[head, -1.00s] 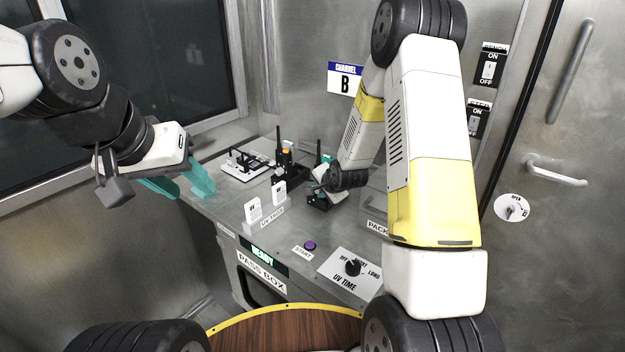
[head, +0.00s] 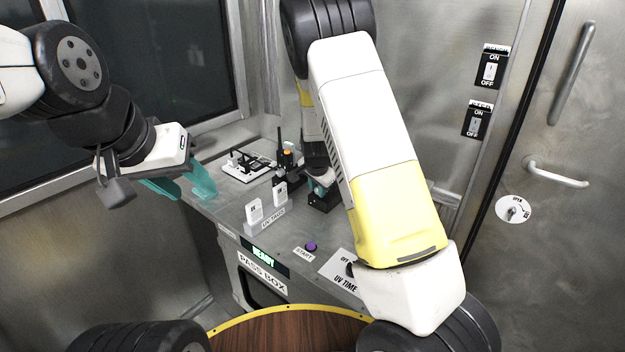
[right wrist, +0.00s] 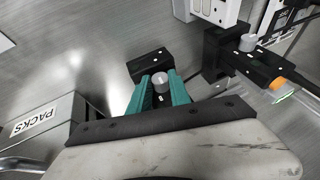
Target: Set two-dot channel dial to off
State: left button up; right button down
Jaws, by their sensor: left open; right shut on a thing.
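A black box with a grey dial knob (right wrist: 160,77) on top is in the right wrist view; the box (head: 323,203) also shows on the bench in the head view. My right gripper (right wrist: 159,84) has its teal fingers shut on the knob, one on each side. The dot marks and the dial setting are too small or hidden to read. A second black device (right wrist: 240,60) with its own grey knob and an orange part stands to the right. My left gripper (head: 180,188) is open and empty, off the bench's left edge.
A white-and-black fixture (head: 248,162) and small white tags (head: 254,211) in a holder are on the bench. The purple START button (head: 311,246) and UV TIME panel (head: 340,270) lie at its front.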

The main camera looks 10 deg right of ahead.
jog(key=shift+w+a+g+h, duration=0.15)
jog(key=shift+w+g+h, duration=0.05)
jog(key=shift+g+h, duration=0.35)
jog(key=c, duration=1.5)
grip_release()
jog(key=v, duration=0.8)
